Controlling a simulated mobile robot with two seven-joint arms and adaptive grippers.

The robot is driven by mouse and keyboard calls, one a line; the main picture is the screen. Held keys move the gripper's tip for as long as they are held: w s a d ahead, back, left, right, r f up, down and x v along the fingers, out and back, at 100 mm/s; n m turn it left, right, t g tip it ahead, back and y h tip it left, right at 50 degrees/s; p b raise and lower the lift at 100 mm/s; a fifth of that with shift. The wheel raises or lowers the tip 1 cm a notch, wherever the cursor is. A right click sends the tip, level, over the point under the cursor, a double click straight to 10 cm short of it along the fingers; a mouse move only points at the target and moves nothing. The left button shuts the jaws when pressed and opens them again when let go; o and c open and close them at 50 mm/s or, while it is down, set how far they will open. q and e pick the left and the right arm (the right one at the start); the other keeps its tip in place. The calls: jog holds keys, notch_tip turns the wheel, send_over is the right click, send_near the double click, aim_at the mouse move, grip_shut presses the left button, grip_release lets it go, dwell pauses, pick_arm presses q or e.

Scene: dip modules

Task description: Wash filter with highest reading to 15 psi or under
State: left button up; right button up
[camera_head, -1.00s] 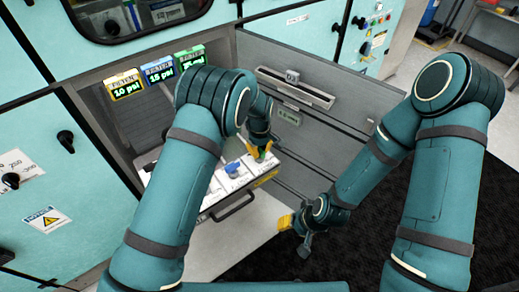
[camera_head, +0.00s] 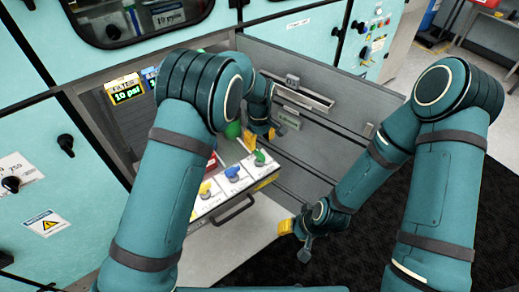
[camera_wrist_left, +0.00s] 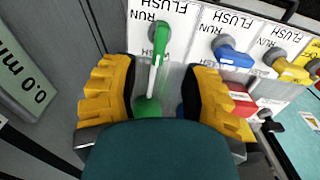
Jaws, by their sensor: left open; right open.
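A pulled-out drawer (camera_head: 213,217) carries labelled valves with a yellow handle (camera_head: 205,188), a blue handle (camera_head: 232,172) and a green handle (camera_head: 260,158). My left gripper (camera_head: 262,134) is open over the drawer's right end, beside the green valve. In the left wrist view its yellow fingers (camera_wrist_left: 160,92) are apart, with the green handle (camera_wrist_left: 160,40) just beyond them. The green handle points differently from the blue (camera_wrist_left: 233,53) and yellow (camera_wrist_left: 289,68) ones. The yellow gauge (camera_head: 125,90) reads 10 psi; the blue gauge (camera_head: 151,76) is partly hidden, and the green gauge mostly hidden. My right gripper (camera_head: 296,236) is open and empty.
A grey open panel (camera_head: 330,140) stands right of the drawer. A small green display (camera_wrist_left: 20,82) reads 0.0 in the wrist view. A red item (camera_wrist_left: 242,100) and a green rounded part (camera_wrist_left: 148,108) lie behind the valves. Dark floor mat is clear at right.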

aim_at(260, 153)
pick_arm(q)
jog(key=shift+r, duration=2.4)
jog(key=shift+s+f, duration=0.1)
jog(key=shift+s, duration=0.05)
